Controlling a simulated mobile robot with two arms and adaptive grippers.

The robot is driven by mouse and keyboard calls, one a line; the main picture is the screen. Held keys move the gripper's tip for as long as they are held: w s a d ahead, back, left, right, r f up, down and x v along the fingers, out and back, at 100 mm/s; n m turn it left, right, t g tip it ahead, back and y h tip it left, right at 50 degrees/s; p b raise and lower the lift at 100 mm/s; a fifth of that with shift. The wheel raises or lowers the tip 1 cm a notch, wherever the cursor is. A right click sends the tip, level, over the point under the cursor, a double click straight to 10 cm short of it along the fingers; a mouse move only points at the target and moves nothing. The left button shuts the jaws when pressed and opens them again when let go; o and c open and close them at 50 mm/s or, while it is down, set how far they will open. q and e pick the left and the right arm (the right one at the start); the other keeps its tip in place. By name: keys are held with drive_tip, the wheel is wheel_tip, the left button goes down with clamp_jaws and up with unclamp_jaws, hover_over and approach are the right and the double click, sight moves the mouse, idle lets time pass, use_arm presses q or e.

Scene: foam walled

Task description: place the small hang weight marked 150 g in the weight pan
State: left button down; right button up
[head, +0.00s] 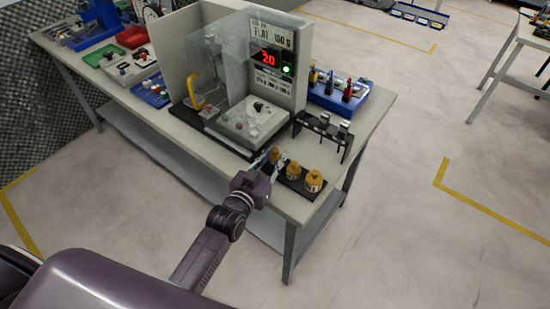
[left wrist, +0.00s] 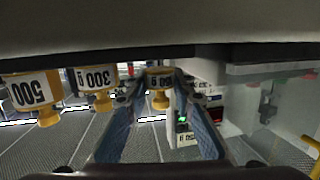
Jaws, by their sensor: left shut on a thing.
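My left gripper (head: 271,162) is at the near-left end of a black rack and is shut on the leftmost small brass-yellow hang weight (head: 274,154). In the left wrist view this weight (left wrist: 160,83) sits between the two fingers (left wrist: 160,105); its label is only partly readable. Two larger weights stand in the rack to the right, the middle one (head: 293,170) and the end one (head: 314,181). The left wrist view, upside down, reads them as 300 g (left wrist: 98,80) and 500 (left wrist: 30,92). The grey weighing platform (head: 251,121) lies behind the gripper. My right gripper is not in view.
A clear shield (head: 218,65) and an upright panel with a red 2.0 display (head: 267,58) stand around the platform. A black stand (head: 322,132) is right of it. The bench's front edge is close.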

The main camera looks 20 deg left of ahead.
use_arm(q)
drive_tip(key=shift+f, duration=0.5)
drive_tip(key=shift+f, duration=0.15)
drive_tip(key=c, duration=1.7)
unclamp_jaws()
drive_tip(key=shift+o, duration=0.2)
